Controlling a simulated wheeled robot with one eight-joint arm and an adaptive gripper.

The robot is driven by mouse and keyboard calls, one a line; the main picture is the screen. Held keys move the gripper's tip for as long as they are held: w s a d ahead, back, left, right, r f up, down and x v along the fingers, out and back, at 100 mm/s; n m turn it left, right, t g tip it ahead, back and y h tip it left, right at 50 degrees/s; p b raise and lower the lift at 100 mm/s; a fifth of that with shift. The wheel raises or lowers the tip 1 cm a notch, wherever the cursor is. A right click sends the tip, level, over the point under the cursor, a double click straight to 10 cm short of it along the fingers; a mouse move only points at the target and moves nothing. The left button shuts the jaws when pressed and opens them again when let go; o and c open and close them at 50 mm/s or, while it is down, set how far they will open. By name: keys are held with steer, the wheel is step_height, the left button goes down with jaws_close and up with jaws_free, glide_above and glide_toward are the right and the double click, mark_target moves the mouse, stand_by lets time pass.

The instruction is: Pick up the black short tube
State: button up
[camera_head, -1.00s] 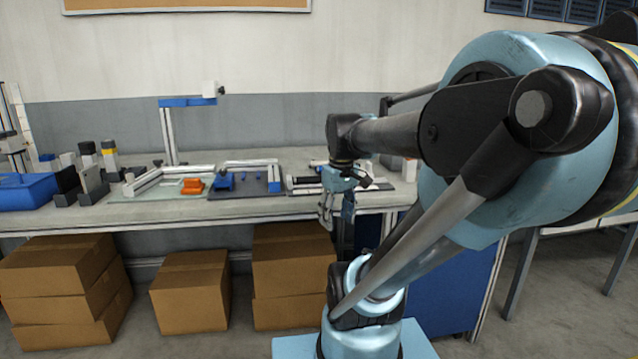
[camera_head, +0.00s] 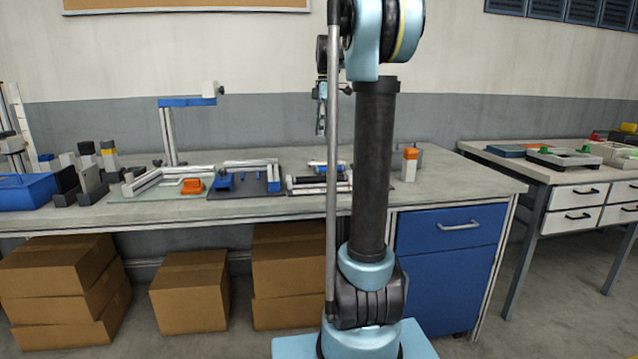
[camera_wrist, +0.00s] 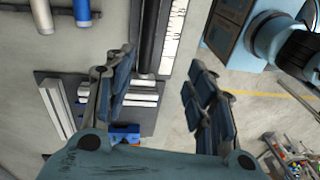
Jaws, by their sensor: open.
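My gripper (camera_head: 320,131) hangs above the bench, over the tray with rails, with nothing held. In the wrist view its two fingers stand wide apart, with an empty gap (camera_wrist: 161,60) between them. A dark, straight bar (camera_wrist: 151,35) shows beyond the gap, running up out of the frame; I cannot tell whether it is the black short tube. In the head view a small dark piece (camera_head: 305,180) lies among the rails on the right-hand tray, too small to identify surely as the tube.
The workbench (camera_head: 440,185) also bears an orange part (camera_head: 192,186), a blue bin (camera_head: 25,192), and an upright white block with an orange top (camera_head: 410,164). Cardboard boxes (camera_head: 190,290) stand below. A silver (camera_wrist: 41,15) and a blue cylinder (camera_wrist: 82,10) show in the wrist view.

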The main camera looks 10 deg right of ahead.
steer(key=w+n, duration=0.1)
steer(key=w, duration=0.2)
glide_toward(320, 179)
steer(key=shift+n, duration=0.3)
steer(key=f, duration=0.8)
steer(key=shift+w+a+f, duration=0.2)
steer(key=shift+w, duration=0.05)
jaws_close()
